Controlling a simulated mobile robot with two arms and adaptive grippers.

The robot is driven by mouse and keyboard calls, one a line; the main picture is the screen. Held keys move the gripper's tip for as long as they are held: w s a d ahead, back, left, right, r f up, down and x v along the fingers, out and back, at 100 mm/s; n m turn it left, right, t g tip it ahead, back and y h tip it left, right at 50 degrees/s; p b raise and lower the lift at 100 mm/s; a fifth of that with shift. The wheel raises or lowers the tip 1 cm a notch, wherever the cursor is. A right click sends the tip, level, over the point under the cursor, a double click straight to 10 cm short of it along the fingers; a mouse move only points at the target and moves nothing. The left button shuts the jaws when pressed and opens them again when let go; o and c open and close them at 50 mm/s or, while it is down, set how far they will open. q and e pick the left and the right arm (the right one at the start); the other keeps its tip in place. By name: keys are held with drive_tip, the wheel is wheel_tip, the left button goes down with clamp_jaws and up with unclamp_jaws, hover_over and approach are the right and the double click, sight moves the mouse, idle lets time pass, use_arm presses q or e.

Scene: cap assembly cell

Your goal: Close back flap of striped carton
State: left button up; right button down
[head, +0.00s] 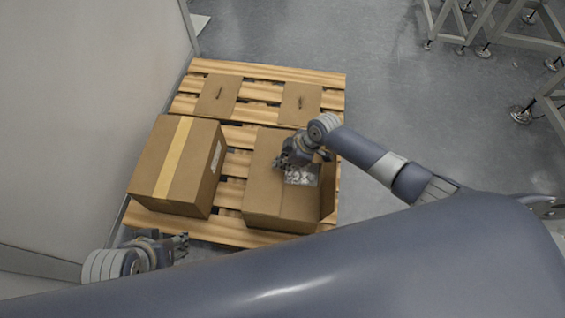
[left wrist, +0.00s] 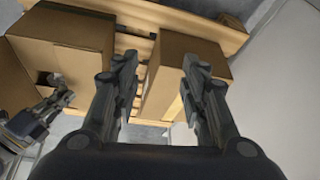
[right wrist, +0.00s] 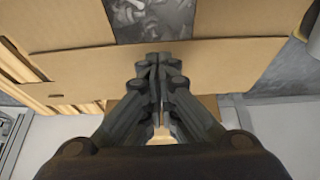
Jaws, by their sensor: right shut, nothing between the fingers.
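An open brown carton (head: 265,200) stands on the right of the pallet, with shiny grey contents (head: 301,177) showing through its opening. My right gripper (head: 284,164) is shut and empty, over the top of this carton. In the right wrist view its fingertips (right wrist: 160,58) are over a cardboard flap (right wrist: 80,62) beside the contents; contact cannot be told. My left gripper (head: 184,246) is open and empty near the pallet's front left; its fingers (left wrist: 160,65) show apart in the left wrist view.
A closed carton (head: 195,170) with a pale tape stripe stands on the left of the wooden pallet (head: 265,70). Two flat cardboard pieces (head: 217,95) (head: 300,100) show at the back. A wall (head: 85,110) is at left. Grey floor on the right is clear up to metal frames (head: 500,30).

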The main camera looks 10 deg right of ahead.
drive_tip(key=shift+r, duration=0.25)
use_arm(q)
drive_tip(key=shift+s+a+g, duration=0.25)
drive_tip(key=shift+s+g, duration=0.15)
drive_tip(key=shift+s, duration=0.45)
use_arm(e)
drive_tip(key=v, duration=1.2)
